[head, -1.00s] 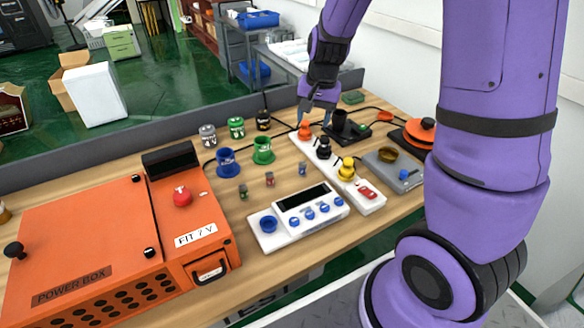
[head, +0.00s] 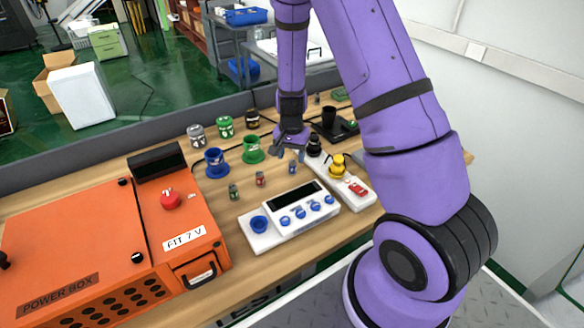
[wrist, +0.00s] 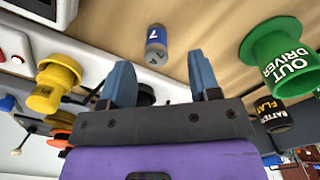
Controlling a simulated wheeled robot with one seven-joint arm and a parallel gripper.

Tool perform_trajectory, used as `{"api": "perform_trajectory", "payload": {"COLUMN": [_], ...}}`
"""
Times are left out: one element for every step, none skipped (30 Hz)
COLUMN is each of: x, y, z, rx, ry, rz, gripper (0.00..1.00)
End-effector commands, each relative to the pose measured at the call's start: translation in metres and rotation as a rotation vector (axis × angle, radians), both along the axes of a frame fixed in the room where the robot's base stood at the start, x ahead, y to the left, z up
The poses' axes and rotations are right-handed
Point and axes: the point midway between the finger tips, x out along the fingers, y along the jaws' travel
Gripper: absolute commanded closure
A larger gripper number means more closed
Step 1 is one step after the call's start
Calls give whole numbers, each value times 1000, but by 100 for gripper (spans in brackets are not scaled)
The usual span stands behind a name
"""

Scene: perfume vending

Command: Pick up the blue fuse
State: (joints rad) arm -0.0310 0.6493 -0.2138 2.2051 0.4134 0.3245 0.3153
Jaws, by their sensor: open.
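The blue fuse (head: 292,167) is a small blue and grey cylinder standing on the wooden table, just behind the white meter box. In the wrist view the blue fuse (wrist: 156,46) shows a "7" on its label and lies just beyond the fingertips, roughly between their lines. My gripper (head: 290,150) points down close above and behind the fuse in the head view. In the wrist view my gripper (wrist: 160,76) has its two blue fingers spread apart with nothing between them. The fingers do not appear to touch the fuse.
A red fuse (head: 260,179) and a green fuse (head: 233,192) stand to the left. The white meter box (head: 290,214) is in front. A green cup (head: 253,150) and blue cup (head: 216,163) stand behind left. A white strip with a yellow knob (head: 337,167) lies right.

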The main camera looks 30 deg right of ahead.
Motion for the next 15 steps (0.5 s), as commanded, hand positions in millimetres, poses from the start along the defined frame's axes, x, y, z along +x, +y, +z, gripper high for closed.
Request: {"api": "perform_trajectory", "payload": {"x": [0, 0, -1, -1, -2, -2, -3, -3, -4, -4, -4, -4, -4, -4, -3], "y": [0, 0, -1, -1, -1, -1, -1, -2, -2, -2, -1, -2, -2, -2, -2], "z": [-2, -4, -7, -10, -13, -19, -24, -28, -34, -38, -41, -45, -48, -50, -52], "rx": [0, 0, -1, 0, 1, 2, 0, 0, 1, 1, 1, 1, 0, 0, 1], "ry": [0, 0, 1, 1, 2, 3, 3, 3, 3, 2, 2, 2, 1, 1, 1], "rz": [-1, -1, -1, -1, 0, -1, -1, -2, -1, 0, 0, 0, 0, -1, -1], "gripper": [43, 43, 43, 43, 43, 43, 43, 43, 43, 43, 43, 43, 43, 43, 43]}}
